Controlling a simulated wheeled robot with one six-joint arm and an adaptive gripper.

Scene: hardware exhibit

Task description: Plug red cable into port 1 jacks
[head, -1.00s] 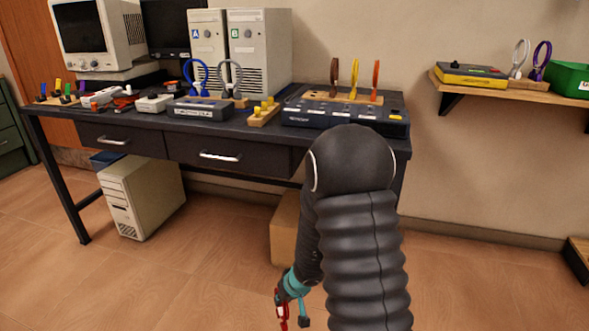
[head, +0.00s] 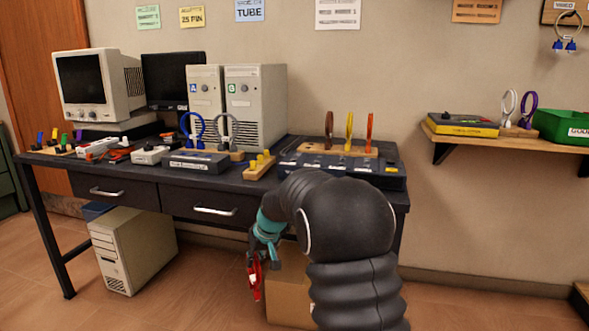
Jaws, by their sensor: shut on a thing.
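My gripper (head: 258,262) is low in front of the desk, below the drawer level, and is shut on the red cable (head: 254,282), which hangs from it. A dark panel box (head: 387,181) sits at the right end of the desk. It has a row of small light labels on its front, too small to read, and my arm hides part of it. A wooden rack on it holds a brown, a yellow and an orange cable loop (head: 369,133). I cannot tell which jacks are port 1.
The dark desk (head: 55,163) also carries a grey box (head: 198,163) with cable loops behind it, yellow plugs in a wooden block (head: 259,167), two computer towers (head: 256,105) and a monitor (head: 97,88). A cardboard box (head: 289,302) stands below. A wall shelf (head: 492,139) is at right.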

